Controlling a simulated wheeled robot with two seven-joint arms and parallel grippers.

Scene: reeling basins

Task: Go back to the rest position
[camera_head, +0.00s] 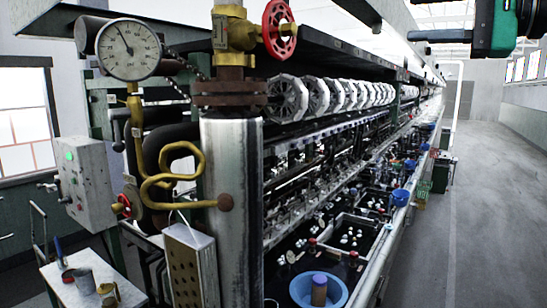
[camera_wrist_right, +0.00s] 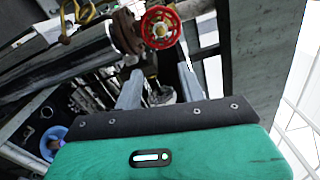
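My right gripper (camera_wrist_right: 159,84) shows in the right wrist view beyond its green and black housing. Its two grey fingers stand apart with a gap between them, and I see nothing held there. Behind the fingers are the machine's pipes and a red handwheel (camera_wrist_right: 160,27). In the head view, part of my right arm's green and black end hangs at the top right corner, with a dark finger-like bar (camera_head: 440,36) pointing left. It is raised above the aisle side of the machine. My left gripper is not in view.
The long reeling machine fills the middle, with a steel column (camera_head: 232,190), a red valve wheel (camera_head: 279,28) and a gauge (camera_head: 129,49) close by. A blue basin (camera_head: 338,301) sits low in front. A small white table (camera_head: 120,289) stands at lower left. The right aisle (camera_head: 490,200) is clear.

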